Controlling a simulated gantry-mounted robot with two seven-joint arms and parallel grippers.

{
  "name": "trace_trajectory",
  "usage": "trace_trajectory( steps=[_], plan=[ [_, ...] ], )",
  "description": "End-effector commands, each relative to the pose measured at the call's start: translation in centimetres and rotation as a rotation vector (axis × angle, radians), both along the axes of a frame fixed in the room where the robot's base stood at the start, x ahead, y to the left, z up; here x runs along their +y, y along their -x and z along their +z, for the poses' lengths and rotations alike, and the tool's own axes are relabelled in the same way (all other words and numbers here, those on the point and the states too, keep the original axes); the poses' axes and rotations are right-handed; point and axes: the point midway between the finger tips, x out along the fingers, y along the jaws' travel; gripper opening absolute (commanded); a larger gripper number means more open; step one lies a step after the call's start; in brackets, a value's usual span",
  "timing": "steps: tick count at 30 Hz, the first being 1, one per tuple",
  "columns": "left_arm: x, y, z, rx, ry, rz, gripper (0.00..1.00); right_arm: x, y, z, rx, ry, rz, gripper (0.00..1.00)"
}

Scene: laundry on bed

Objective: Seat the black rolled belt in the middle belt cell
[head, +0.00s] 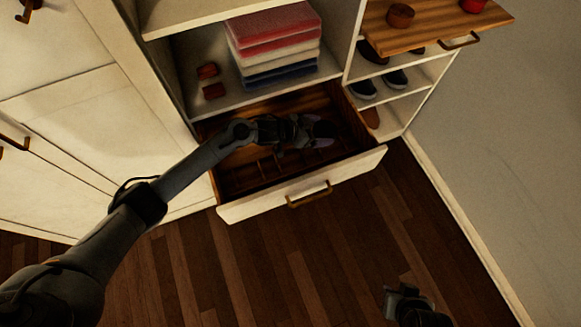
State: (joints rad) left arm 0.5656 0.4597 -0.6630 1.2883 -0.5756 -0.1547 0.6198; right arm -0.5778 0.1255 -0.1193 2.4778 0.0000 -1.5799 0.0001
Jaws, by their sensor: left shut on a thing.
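My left gripper (312,132) reaches into the open drawer (300,194) and is shut on a dark rounded thing at its tips, which looks like the black rolled belt (325,129). The belt is dark against the dark drawer, and the gripper covers part of it. Thin dividers split the drawer into small cells (268,168). I cannot tell which cell is under the belt, or whether the belt touches the drawer floor. My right gripper (402,297) is low at the bottom right, over the floor, away from the drawer; its jaw state is unclear.
A brown roll (400,15) and a red roll (474,4) sit on the pulled-out wooden tray (440,27). Folded clothes (272,45) and two small reddish boxes (214,91) lie on the shelf above the drawer. Shoes (395,79) stand on the right shelves. The wooden floor is clear.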

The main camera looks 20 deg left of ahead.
Motion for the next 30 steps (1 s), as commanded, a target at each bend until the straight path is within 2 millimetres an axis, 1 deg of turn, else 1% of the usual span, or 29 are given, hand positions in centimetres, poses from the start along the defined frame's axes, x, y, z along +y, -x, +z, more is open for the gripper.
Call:
trace_trajectory(
  steps=[1, 5, 8, 18, 21, 26, 30],
  plan=[
    [-0.1, -0.4, -0.6, -0.003, 0.001, -0.005, 0.49, 0.0, 0.0, -0.9, -0.001, -0.001, -0.001, 0.29],
    [0.2, -0.5, -1.2, 0.000, 0.000, -0.013, 0.49, 0.1, 0.0, -1.4, 0.000, -0.005, -0.003, 0.29],
    [1.1, 0.1, -1.8, 0.001, -0.002, -0.014, 0.49, 0.2, 0.0, -1.4, -0.001, -0.008, -0.004, 0.29],
    [5.9, 4.5, -5.8, 0.003, -0.003, -0.014, 0.49, 0.3, 0.1, -1.5, 0.000, -0.010, -0.004, 0.29],
    [7.1, 5.6, -6.7, 0.001, -0.002, -0.013, 0.49, 0.3, 0.1, -1.6, 0.000, -0.010, -0.004, 0.29],
    [8.3, 6.7, -7.6, 0.000, -0.001, -0.014, 0.49, 0.2, 0.1, -1.7, 0.000, -0.009, -0.004, 0.29],
    [8.6, 7.0, -7.9, -0.001, 0.000, -0.014, 0.49, 0.2, 0.1, -1.7, 0.001, -0.006, -0.001, 0.29]
  ],
)
